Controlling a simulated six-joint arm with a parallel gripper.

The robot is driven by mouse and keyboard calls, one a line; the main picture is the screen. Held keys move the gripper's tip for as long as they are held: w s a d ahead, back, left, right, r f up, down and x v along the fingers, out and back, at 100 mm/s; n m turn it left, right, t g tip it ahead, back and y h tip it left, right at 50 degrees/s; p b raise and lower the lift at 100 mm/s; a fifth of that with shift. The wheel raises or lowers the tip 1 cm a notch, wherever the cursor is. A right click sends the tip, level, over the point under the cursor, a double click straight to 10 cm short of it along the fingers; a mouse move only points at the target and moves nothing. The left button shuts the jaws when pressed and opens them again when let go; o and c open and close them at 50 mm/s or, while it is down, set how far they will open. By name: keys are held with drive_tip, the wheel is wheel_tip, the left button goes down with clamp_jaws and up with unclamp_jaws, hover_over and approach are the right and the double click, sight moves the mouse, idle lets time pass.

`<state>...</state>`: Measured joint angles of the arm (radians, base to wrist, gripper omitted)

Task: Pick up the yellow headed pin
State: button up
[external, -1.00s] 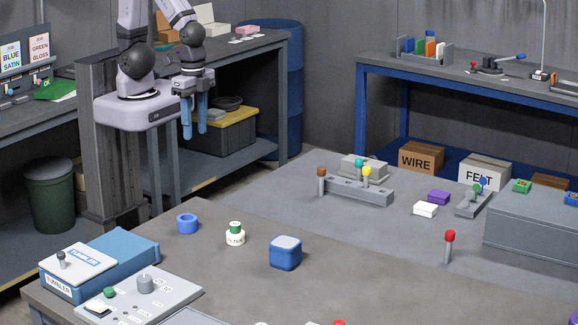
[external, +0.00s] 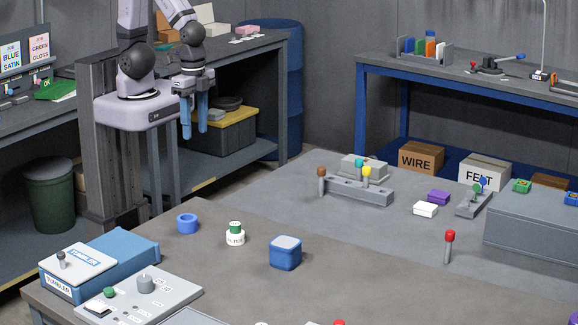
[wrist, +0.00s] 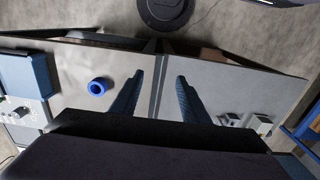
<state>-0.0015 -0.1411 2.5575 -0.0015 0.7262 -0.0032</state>
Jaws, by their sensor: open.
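A brown headed pin (external: 321,172) stands at the rack's left end. My gripper (external: 194,136) hangs at the upper left in the external view, far from the rack, its two blue fingers pointing down. In the wrist view my gripper (wrist: 160,80) is open with nothing between its fingers. The yellow headed pin cannot be made out in the wrist view.
A red headed pin (external: 449,238) stands right of centre.

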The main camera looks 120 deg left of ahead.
wheel_tip(320, 180, up, 5)
drive_tip(key=n+t+y+b, duration=0.2)
drive_tip(key=t+y+b, duration=0.1)
drive_tip(key=t+b, duration=1.05)
hover_over(366, 182)
drive_tip(key=s, duration=0.4)
drive_tip(key=shift+t, duration=0.45)
drive_tip(key=f, duration=1.9)
drive_tip(key=shift+w+a+f, duration=0.15)
drive_tip(key=shift+a+f, duration=0.05)
drive_tip(key=shift+a, duration=0.1)
drive_tip(key=shift+f, duration=0.5)
drive_tip(key=shift+d+p+x, duration=0.15)
drive_tip(key=shift+p+x, duration=0.65)
drive_tip(key=shift+x, duration=0.6)
drive_tip(key=shift+d+p+x, duration=0.15)
drive_tip(key=shift+p+x, duration=0.65)
drive_tip(key=shift+x, duration=1.55)
